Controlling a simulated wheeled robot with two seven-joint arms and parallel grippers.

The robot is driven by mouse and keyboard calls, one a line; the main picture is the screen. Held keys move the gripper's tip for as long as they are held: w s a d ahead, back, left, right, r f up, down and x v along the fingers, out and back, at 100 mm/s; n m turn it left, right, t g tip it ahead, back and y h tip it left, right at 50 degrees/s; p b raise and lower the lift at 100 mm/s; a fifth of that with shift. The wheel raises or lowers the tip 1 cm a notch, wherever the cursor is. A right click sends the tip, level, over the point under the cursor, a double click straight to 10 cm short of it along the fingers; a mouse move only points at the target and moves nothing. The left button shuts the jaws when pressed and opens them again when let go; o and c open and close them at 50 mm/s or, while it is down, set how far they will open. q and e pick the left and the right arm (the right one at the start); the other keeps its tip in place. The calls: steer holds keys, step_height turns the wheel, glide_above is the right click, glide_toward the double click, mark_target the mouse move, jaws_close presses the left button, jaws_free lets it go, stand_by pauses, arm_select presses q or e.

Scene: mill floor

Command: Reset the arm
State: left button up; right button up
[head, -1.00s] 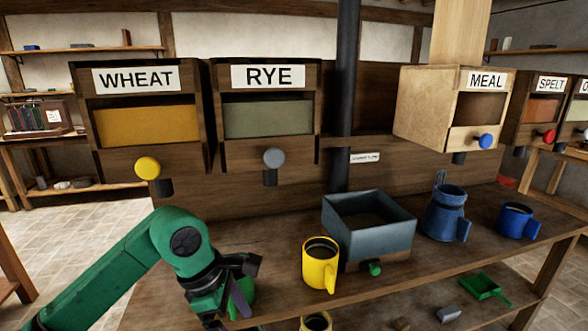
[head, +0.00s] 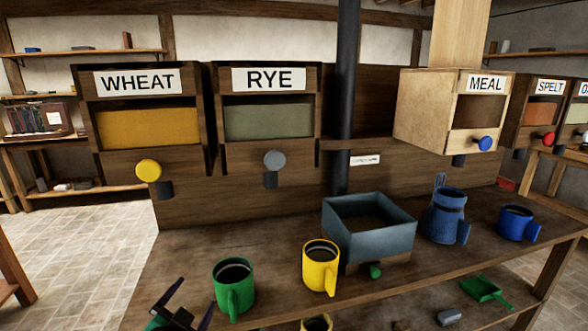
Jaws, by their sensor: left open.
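My left gripper (head: 185,312) is at the bottom edge of the head view, with its two dark fingers spread and nothing between them. It is in front of and to the left of a green mug (head: 233,287), apart from it. The green mug stands upright on the wooden bench (head: 185,255) with its handle toward me. Most of my left arm is below the frame. My right gripper does not show.
A yellow mug (head: 321,266), a grey-blue box (head: 368,228), a blue jug (head: 446,214) and a blue mug (head: 515,222) stand along the bench. Wheat (head: 150,125), rye (head: 268,120) and meal (head: 480,112) bins are behind. A green scoop (head: 487,289) lies lower.

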arm_select(q)
steer(key=s+a+f+n+g, duration=0.2)
steer(key=s+f+n+g, duration=0.4)
steer(key=s+f+g, duration=0.95)
steer(key=s+f+t, duration=0.1)
steer(key=s+f, duration=0.2)
steer(key=f, duration=1)
steer(key=s+f+t, duration=0.2)
steer(key=s+f, duration=0.2)
steer(key=f, duration=1)
steer(key=s+a+f+g, duration=0.1)
steer(key=s+a+f, duration=0.1)
steer(key=s+f, duration=1.1)
steer(key=s, duration=0.3)
steer(key=shift+a+f+m+h, duration=0.25)
steer(key=shift+a+m+h, duration=0.05)
steer(key=shift+a+m, duration=0.1)
